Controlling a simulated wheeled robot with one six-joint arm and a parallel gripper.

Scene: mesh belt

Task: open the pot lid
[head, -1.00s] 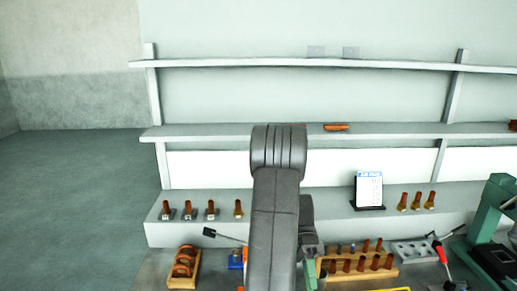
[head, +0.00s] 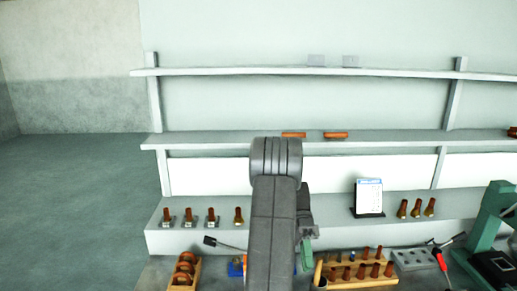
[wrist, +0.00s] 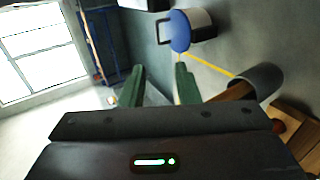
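My gripper (wrist: 160,76) shows in the wrist view as two green fingers standing apart with nothing between them. What looks like the pot (wrist: 198,20) is a pale cylinder with a dark loop handle, beyond the fingertips at the top. A round blue face (wrist: 179,32), perhaps its lid, covers the end towards me. The fingers are apart from it. In the head view, my arm hides most of the bench there, and only part of the green gripper (head: 306,255) shows. A blue patch (head: 236,266) shows left of the arm; I cannot tell if it is the pot.
A grey cup with a wooden rod (wrist: 262,80) lies right of the fingers in the wrist view. In the head view, a peg rack (head: 362,276) and a green machine (head: 486,235) stand to the right, a wooden holder (head: 184,272) to the left.

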